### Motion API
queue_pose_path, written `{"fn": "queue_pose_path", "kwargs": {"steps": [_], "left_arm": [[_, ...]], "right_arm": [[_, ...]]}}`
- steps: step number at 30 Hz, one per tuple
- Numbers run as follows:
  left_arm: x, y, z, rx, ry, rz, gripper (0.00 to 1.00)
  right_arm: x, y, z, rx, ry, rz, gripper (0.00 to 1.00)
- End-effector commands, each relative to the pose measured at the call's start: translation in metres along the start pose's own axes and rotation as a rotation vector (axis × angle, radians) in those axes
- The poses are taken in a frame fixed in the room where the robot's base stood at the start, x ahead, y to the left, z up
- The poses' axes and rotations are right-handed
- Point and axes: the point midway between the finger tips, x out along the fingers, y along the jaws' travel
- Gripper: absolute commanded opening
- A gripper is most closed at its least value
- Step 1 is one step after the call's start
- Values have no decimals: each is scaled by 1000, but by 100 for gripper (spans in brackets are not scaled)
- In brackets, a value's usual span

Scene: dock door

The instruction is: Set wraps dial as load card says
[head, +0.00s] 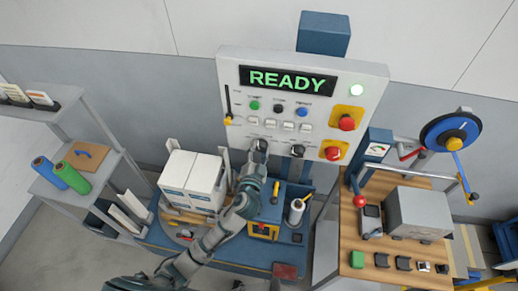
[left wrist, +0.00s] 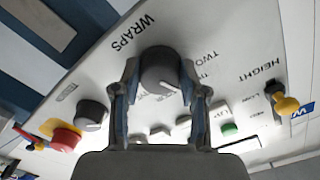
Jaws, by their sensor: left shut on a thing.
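The wraps dial (left wrist: 161,70) is a round dark grey knob with a white pointer line, on the white panel under the word WRAPS. Its line slants toward the lower right in the left wrist view. "TWO" is readable beside it; other marks are partly hidden. My left gripper (left wrist: 158,88) is shut on the dial, one finger on each side. In the head view my left gripper (head: 257,158) reaches up to the panel's lower edge and covers part of the dial (head: 262,145). I cannot pick out readable load card text. My right gripper is not seen.
The panel's screen (head: 287,80) reads READY. A second dark dial (head: 297,150) and a red button (head: 332,153) are right of the wraps dial. White boxes (head: 193,180) stand below left. A wooden bench (head: 340,240) is at right, shelves (head: 62,195) at left.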

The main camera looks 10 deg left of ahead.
Motion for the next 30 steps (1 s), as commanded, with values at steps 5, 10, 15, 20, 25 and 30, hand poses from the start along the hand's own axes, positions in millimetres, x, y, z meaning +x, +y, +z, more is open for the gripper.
{"fn": "queue_pose_path", "kwargs": {"steps": [5,10,15,20,25,30], "left_arm": [[0,0,-1,6,2,0,8],[0,0,-1,6,2,1,8],[0,0,0,5,2,1,68],[0,0,0,5,1,1,68],[-2,0,0,5,1,1,68],[-23,2,0,4,0,4,68]], "right_arm": [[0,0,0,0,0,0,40],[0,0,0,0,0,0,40],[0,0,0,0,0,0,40],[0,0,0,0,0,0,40],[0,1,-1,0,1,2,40],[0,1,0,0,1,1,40]]}}
